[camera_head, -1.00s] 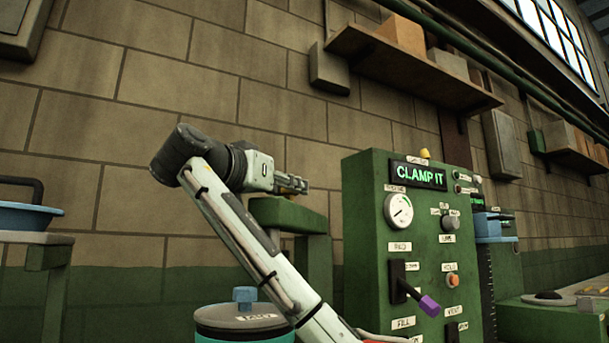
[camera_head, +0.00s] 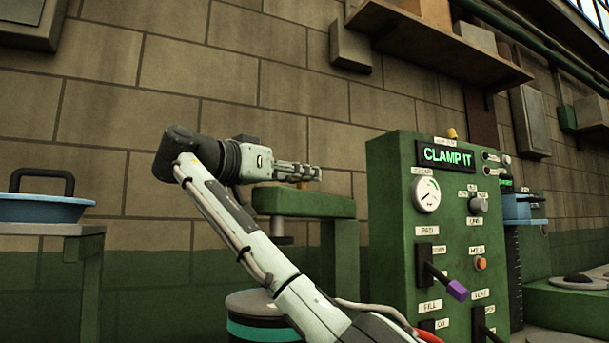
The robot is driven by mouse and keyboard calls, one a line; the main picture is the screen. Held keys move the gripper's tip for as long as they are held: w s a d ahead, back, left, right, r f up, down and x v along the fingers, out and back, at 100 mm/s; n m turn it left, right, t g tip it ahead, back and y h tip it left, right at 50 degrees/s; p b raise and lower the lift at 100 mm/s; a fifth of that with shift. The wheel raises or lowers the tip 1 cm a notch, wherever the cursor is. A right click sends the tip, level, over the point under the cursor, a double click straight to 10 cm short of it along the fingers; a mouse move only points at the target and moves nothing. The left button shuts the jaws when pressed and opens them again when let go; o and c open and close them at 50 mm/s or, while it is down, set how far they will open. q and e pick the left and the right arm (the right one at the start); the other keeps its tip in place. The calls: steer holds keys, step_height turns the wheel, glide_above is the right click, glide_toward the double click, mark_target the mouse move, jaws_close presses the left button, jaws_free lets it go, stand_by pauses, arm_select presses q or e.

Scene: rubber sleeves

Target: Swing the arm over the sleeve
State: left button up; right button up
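The green swing arm (camera_head: 300,204) sticks out to the left from its green post (camera_head: 345,262). A round grey foot (camera_head: 282,230) hangs below it. My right gripper (camera_head: 314,173) is seen side-on, pointing right, and appears just above and partly in front of the swing arm. Whether it touches the swing arm, or is open or shut, I cannot tell. No sleeve can be made out. My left gripper is not in view.
A green panel reading CLAMP IT (camera_head: 447,156) stands right of the post, with a gauge and a purple-tipped lever (camera_head: 457,290). A dark-topped drum with a teal band (camera_head: 252,331) stands below, partly behind my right arm. A blue pan (camera_head: 40,209) sits on the left bench.

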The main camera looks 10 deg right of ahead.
steer(key=o, duration=0.4)
steer(key=shift+a, duration=0.3)
steer(key=shift+o, duration=0.2)
steer(key=shift+d, duration=0.1)
steer(key=v, duration=0.7)
steer(key=shift+s, duration=0.15)
steer(key=shift+a, duration=0.2)
